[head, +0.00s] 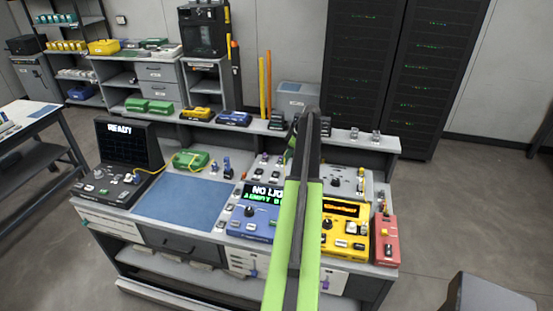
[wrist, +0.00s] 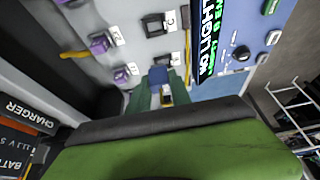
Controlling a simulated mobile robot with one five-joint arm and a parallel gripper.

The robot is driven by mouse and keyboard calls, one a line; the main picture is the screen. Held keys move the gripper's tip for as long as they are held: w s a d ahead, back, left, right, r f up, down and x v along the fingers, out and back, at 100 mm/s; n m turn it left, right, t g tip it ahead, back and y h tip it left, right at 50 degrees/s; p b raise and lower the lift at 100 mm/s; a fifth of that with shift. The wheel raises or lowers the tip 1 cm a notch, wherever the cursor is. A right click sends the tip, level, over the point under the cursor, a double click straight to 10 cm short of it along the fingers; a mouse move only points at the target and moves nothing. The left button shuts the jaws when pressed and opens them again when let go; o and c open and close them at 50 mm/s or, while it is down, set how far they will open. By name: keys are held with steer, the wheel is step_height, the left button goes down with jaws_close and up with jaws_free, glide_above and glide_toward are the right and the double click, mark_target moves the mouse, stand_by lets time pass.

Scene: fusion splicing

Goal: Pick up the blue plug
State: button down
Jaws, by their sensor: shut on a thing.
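In the wrist view, a blue plug (wrist: 158,75) sits between the two dark green fingers of my gripper (wrist: 160,88), which is shut on it. A small pale and dark part shows just below the plug between the fingers. The gripper is over the grey socket panel (wrist: 130,22), beside the NO LIGHT screen. I cannot tell whether the plug touches the panel. In the head view, my green and black arm hides the gripper and the held plug.
Purple plugs (wrist: 100,45) and labelled sockets are close by on the panel. The blue meter (head: 250,225) and yellow box (head: 345,230) stand at the bench front, with a red box (head: 386,240) at right.

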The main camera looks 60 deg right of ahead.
steer(key=s+d+r+p, duration=0.3)
steer(key=s+r, duration=0.1)
steer(key=s, duration=0.2)
steer(key=shift+s+d+r, duration=0.2)
steer(key=c, duration=1.7)
jaws_free()
steer(key=shift+c, duration=0.2)
jaws_close()
steer(key=shift+f, duration=0.1)
